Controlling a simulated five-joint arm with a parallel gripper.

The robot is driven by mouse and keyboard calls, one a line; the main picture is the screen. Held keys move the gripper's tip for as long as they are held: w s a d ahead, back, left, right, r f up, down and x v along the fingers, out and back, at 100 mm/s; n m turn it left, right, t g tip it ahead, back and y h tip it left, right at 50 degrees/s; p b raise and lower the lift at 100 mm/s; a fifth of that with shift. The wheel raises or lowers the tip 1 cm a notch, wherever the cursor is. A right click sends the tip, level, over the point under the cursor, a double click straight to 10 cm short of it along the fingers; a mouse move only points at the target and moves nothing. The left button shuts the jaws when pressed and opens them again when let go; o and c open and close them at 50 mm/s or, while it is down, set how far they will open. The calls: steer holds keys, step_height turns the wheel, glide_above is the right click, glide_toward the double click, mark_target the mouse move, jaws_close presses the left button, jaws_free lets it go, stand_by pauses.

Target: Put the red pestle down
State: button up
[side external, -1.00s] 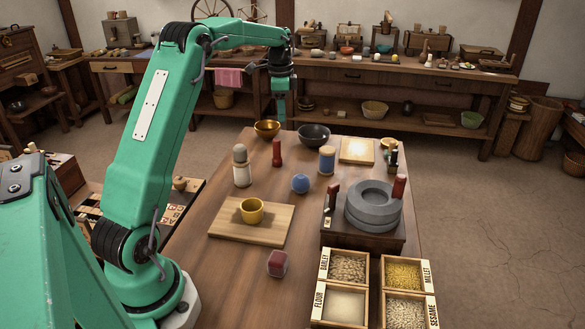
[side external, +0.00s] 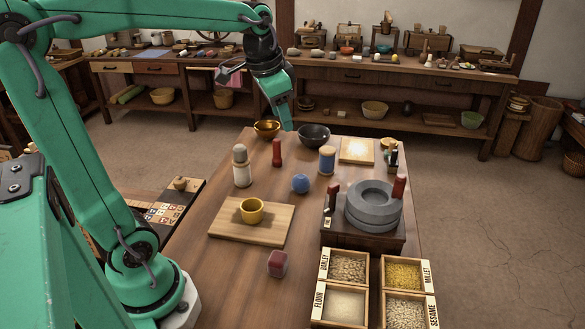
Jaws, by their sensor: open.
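The red pestle (side external: 277,153) stands upright on the wooden table, between a white bottle with a grey-brown top and a blue jar. My gripper (side external: 285,124) is in the air near the far end of the table. In the picture it shows just above the pestle, apart from it. Its jaws are open, and nothing shows between them. The jaws are seen nearly edge-on, so the gap between them is hard to make out.
Around the pestle are a brass bowl (side external: 267,128), a dark bowl (side external: 314,135), the white bottle (side external: 242,166), the blue jar (side external: 327,160) and a blue ball (side external: 300,183). A stone quern (side external: 373,207) stands right. A board (side external: 250,221) with a yellow cup lies left.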

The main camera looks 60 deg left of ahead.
steer(key=s+d+f+n+t, duration=0.1)
steer(key=s+d+f, duration=0.1)
steer(key=s+d, duration=0.2)
steer(key=s+d+f+n+t, duration=0.1)
steer(key=s+d+f, duration=0.1)
steer(key=s, duration=0.7)
steer(key=shift+d+f+n+h, duration=0.3)
steer(key=shift+d+f+h, duration=0.1)
steer(key=shift+d, duration=0.45)
